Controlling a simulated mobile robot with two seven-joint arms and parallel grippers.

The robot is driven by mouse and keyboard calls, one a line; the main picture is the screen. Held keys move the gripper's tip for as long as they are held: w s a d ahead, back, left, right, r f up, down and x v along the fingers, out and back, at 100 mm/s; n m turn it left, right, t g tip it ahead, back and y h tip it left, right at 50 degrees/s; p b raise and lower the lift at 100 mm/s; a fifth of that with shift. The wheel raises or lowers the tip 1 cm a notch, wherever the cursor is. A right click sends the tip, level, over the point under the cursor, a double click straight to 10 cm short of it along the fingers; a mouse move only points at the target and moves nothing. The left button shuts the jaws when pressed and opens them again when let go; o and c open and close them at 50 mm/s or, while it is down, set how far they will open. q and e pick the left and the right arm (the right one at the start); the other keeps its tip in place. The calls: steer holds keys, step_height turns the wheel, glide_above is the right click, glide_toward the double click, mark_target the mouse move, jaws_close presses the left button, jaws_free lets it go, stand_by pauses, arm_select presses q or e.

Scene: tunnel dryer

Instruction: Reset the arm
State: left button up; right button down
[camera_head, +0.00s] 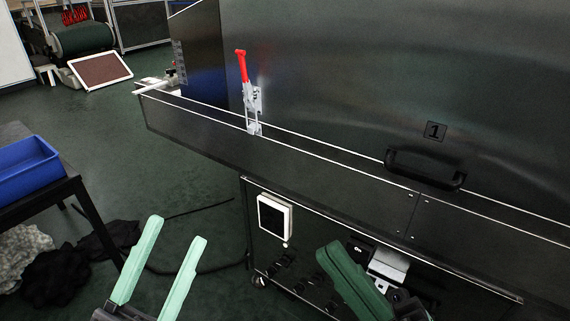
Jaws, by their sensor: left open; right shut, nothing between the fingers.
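My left gripper (172,243) is at the lower left of the head view. Its two pale green fingers stand apart with nothing between them, over the dark floor. My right gripper (337,256) is at the bottom, right of the middle, in front of the lower part of the machine. Its darker green fingers lie together and hold nothing. Most of both arms is outside the view.
A tunnel dryer with a metal side wall (270,155) fills the right. It carries a red-handled toggle clamp (251,95), a black handle (425,170) and a white-framed panel (274,217). A blue bin (25,170) stands on a black table at left. Dark cloths (60,275) lie below.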

arm_select(q)
steer(key=w+a+f+n+g+y+p, duration=0.3)
steer(key=w+n+y+p, duration=0.5)
steer(key=p, duration=0.8)
arm_select(e)
steer(key=w+d+f+m+t+h, duration=0.25)
steer(key=w+d+m+h, duration=0.2)
steer(key=m+h, duration=0.5)
steer(key=w+d+f+m+t+h, duration=0.25)
steer(key=w+d+m+h, duration=0.2)
steer(key=m+h, duration=0.5)
arm_select(q)
steer(key=s+a+f+n+g+y+p, duration=0.1)
steer(key=s+f+g+y+p, duration=0.4)
steer(key=s+f+g+p, duration=0.4)
step_height(320, 180, down, 2)
steer(key=s+p, duration=0.1)
steer(key=p, duration=0.6)
steer(key=shift+s+a+f+n+g+p, duration=0.15)
steer(key=shift+a+f+n+g+p, duration=0.15)
steer(key=shift+n+p, duration=0.1)
arm_select(e)
steer(key=s+d+f+m+g+h, duration=0.2)
steer(key=s+f+m+g, duration=0.2)
steer(key=s+f+g, duration=0.5)
steer(key=shift+d+f+h, duration=0.15)
steer(key=shift+f+h, duration=0.25)
steer(key=shift+f, duration=0.2)
